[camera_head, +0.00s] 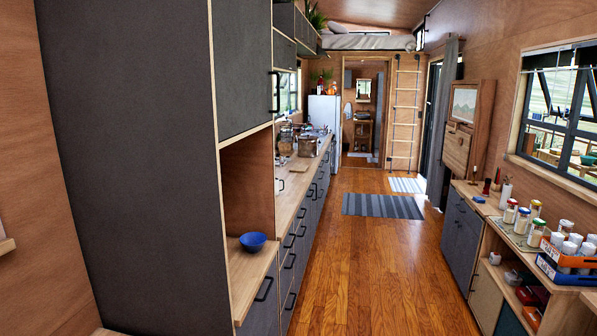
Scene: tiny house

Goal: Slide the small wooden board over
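A flat brown piece that looks like a small wooden board (300,164) lies on the long wooden counter (290,192) on the left side of the room. It is far off and small in view, so its edges are hard to make out. Pots or jars (307,146) stand close behind it on the same counter. Neither of my grippers shows in the head view.
A tall dark cabinet (135,150) fills the near left. A blue bowl (253,241) sits on the lower near shelf. The wooden floor (370,265) is clear down the middle, with a striped rug (382,206) farther on. Jars (536,232) crowd the right cabinet.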

